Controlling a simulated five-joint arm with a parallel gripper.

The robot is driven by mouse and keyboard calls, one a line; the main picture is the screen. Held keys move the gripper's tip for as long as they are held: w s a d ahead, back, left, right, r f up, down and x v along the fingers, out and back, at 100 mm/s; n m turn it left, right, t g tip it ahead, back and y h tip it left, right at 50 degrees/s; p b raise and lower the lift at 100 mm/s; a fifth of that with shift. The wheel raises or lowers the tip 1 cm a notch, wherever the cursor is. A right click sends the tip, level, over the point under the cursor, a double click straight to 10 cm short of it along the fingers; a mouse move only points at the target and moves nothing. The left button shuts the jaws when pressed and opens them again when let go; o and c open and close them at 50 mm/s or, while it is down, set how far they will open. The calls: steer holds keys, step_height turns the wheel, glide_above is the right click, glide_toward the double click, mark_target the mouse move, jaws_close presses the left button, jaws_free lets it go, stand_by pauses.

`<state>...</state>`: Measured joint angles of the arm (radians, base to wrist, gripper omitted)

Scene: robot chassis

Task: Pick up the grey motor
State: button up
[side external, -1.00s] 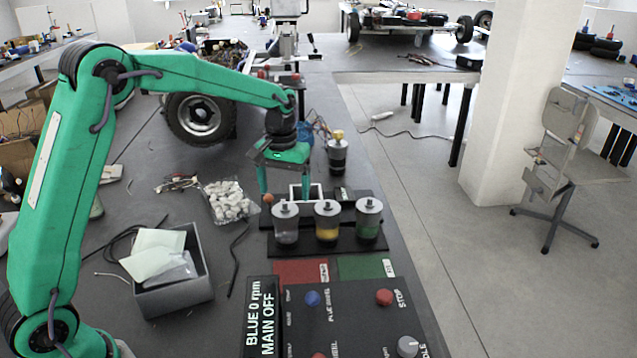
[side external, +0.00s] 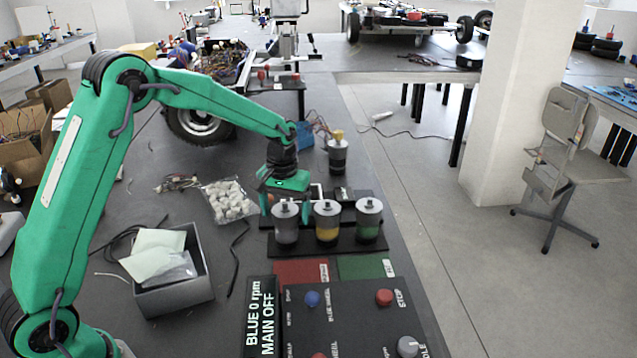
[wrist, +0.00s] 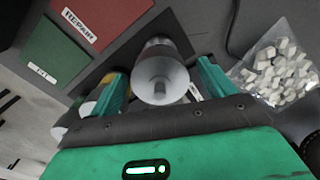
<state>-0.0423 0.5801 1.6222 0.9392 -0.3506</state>
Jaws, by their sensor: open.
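The grey motor (side external: 286,226) stands upright with its shaft up, at the left end of a row of three motors on a black rack (side external: 330,243). The yellow-banded motor (side external: 327,226) and the green-banded motor (side external: 368,222) stand to its right. My gripper (side external: 283,200) is open, just behind and over the grey motor in the side view. In the wrist view the grey motor (wrist: 160,80) shows its round top between the open fingers of my gripper (wrist: 165,82). I cannot tell whether either finger touches it. The other motors are partly hidden behind one finger there.
A motor with a yellowish top (side external: 337,158) stands behind the row. A bag of white pieces (side external: 229,201) and a grey box (side external: 172,290) lie to the left. Red (side external: 300,271) and green (side external: 366,267) pads and a control panel (side external: 345,318) are in front.

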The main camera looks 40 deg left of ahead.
stand_by(0.5)
steer(key=c, duration=1.7)
steer(key=shift+c, duration=0.2)
